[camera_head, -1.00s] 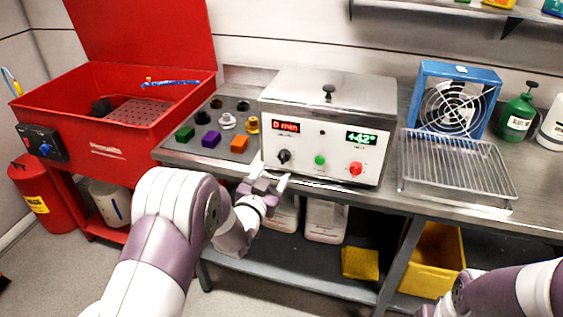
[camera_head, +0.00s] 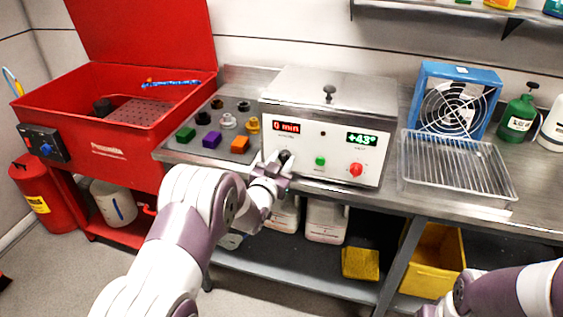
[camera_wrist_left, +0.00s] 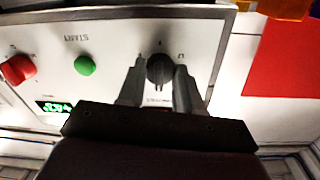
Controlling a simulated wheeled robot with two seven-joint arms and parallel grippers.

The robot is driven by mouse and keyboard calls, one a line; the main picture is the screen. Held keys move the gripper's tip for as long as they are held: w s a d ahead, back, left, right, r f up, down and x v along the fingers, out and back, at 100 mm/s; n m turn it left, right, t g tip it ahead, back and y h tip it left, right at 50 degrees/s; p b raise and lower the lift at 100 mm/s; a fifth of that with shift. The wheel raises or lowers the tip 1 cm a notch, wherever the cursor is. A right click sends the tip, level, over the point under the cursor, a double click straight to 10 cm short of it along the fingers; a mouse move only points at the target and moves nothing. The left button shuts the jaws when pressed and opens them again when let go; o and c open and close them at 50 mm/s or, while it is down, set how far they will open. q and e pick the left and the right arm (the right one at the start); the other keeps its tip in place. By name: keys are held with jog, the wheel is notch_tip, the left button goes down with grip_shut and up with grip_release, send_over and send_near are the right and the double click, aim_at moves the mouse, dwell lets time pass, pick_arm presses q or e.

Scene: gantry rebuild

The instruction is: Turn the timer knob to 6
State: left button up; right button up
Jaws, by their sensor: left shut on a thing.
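The black timer knob (camera_head: 284,156) sits at the lower left of the front of a steel and white machine (camera_head: 335,170). The red display (camera_head: 286,127) above it reads 0 min. My left gripper (camera_head: 276,161) is at the knob, shut on it. In the left wrist view the knob (camera_wrist_left: 160,70) lies between the two fingers of my left gripper (camera_wrist_left: 158,82). The dial marks around it are too small to read surely. My right arm shows at the lower right, but its gripper fingers are out of view.
A green button (camera_head: 320,161) and a red knob (camera_head: 355,169) are right of the timer knob. A green display (camera_head: 361,138) reads about +43°. Coloured blocks (camera_head: 211,140) lie to the left, a wire rack (camera_head: 455,165) to the right. The bench edge runs below the machine.

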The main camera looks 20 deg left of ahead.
pick_arm(q)
jog(key=m+b, duration=0.5)
jog(key=m, duration=0.1)
jog(key=m+b, duration=0.6)
jog(key=m+y+b, duration=0.1)
jog(key=m+b, duration=0.4)
jog(key=m, duration=0.1)
jog(key=shift+d+f+g, duration=0.15)
jog(key=shift+f+g, duration=0.1)
jog(key=shift+g, duration=0.15)
jog(key=shift+m+b, duration=1.1)
jog(key=shift+m, duration=0.1)
jog(key=shift+r+m+y+b, duration=0.1)
jog(key=shift+m+y+b, duration=0.4)
jog(key=shift+m, duration=0.8)
jog(key=o, duration=1)
jog(key=shift+r, duration=0.15)
